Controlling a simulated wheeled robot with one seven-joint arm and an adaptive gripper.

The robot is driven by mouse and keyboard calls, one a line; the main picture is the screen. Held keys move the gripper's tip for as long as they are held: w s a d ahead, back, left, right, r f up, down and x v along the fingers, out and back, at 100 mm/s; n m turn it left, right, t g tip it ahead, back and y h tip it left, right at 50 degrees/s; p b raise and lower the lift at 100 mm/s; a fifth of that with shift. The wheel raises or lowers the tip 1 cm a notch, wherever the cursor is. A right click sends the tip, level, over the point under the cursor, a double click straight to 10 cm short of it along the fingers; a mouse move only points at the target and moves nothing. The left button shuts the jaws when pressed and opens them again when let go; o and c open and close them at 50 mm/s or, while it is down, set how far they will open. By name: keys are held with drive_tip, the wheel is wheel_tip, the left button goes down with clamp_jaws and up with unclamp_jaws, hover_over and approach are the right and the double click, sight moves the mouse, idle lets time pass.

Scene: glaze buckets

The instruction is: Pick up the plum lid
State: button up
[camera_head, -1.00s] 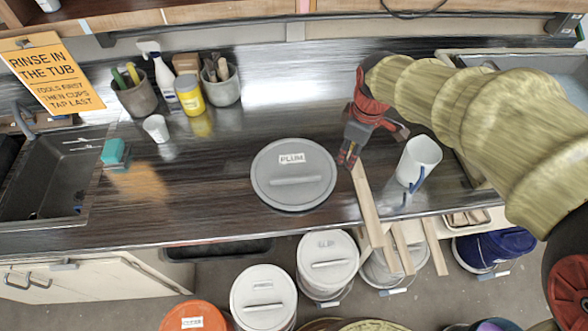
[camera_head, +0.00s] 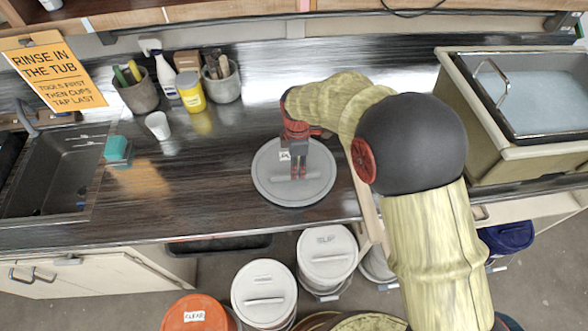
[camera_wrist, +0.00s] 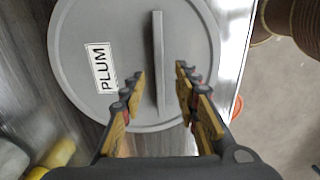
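The plum lid (camera_head: 318,190) is a round grey disc lying on the dark counter. It has a raised bar handle across it and a white label reading PLUM, which is partly hidden by my gripper in the head view. My gripper (camera_head: 298,176) is over the lid, pointing down at the handle. In the wrist view the lid (camera_wrist: 85,65) fills the upper middle. My open fingers (camera_wrist: 154,92) lie on either side of the lower part of the handle in the picture. The fingers look apart from the handle; the exact height above it cannot be told.
A white cup (camera_head: 158,126), a spray bottle (camera_head: 163,75) and a yellow jar (camera_head: 190,92) stand at back left. A tub (camera_head: 530,95) sits at right. My arm hides the counter right of the lid.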

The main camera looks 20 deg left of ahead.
drive_tip(key=shift+a+f, duration=0.1)
drive_tip(key=shift+f, duration=1.85)
drive_tip(key=shift+f, duration=0.1)
drive_tip(key=shift+c, duration=0.8)
clamp_jaws()
